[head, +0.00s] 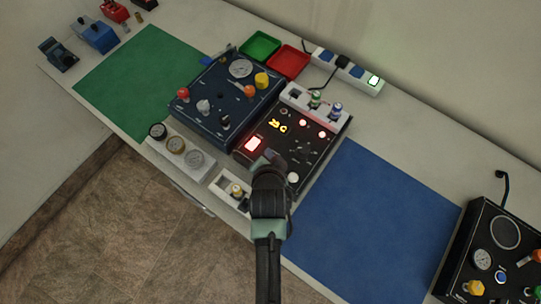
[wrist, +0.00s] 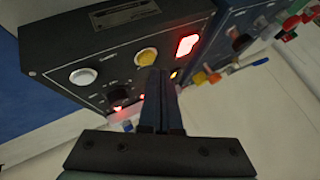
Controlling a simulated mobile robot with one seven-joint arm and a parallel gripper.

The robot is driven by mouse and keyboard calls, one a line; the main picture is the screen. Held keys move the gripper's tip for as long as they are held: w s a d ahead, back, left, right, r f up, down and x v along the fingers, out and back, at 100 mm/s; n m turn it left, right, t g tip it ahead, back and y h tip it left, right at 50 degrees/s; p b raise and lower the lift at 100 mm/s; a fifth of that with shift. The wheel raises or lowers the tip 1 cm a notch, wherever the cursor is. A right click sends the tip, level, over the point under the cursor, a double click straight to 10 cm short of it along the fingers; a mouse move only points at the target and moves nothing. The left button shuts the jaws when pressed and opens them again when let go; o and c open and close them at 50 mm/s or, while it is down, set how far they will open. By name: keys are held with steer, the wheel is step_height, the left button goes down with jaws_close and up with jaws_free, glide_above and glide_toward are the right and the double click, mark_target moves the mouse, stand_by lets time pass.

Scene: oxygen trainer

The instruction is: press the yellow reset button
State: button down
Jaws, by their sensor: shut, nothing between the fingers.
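The yellow reset button (wrist: 147,57) is a round cap on the black panel's face, seen in the wrist view between a white button (wrist: 83,77) and a lit red square (wrist: 187,45). My gripper (wrist: 160,72) is shut and empty. Its fingertips are right beside the yellow button's lower edge in that view; I cannot tell whether they touch it. In the head view my gripper (head: 271,155) is over the front edge of the black panel (head: 314,158), and the yellow button is hidden behind it.
A dark blue panel (head: 215,85) with knobs and a gauge stands left of the black panel. A white box with gauges (head: 195,158) and a small white tray (head: 222,181) lie in front. A blue mat (head: 370,220) lies clear to the right.

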steer(key=shift+f, duration=0.1)
steer(key=shift+f, duration=0.35)
steer(key=shift+f+b, duration=0.4)
steer(key=shift+b, duration=0.15)
stand_by(0.6)
steer(key=shift+r+p, duration=0.8)
step_height(320, 180, up, 5)
steer(key=p, duration=0.4)
steer(key=shift+p, duration=0.35)
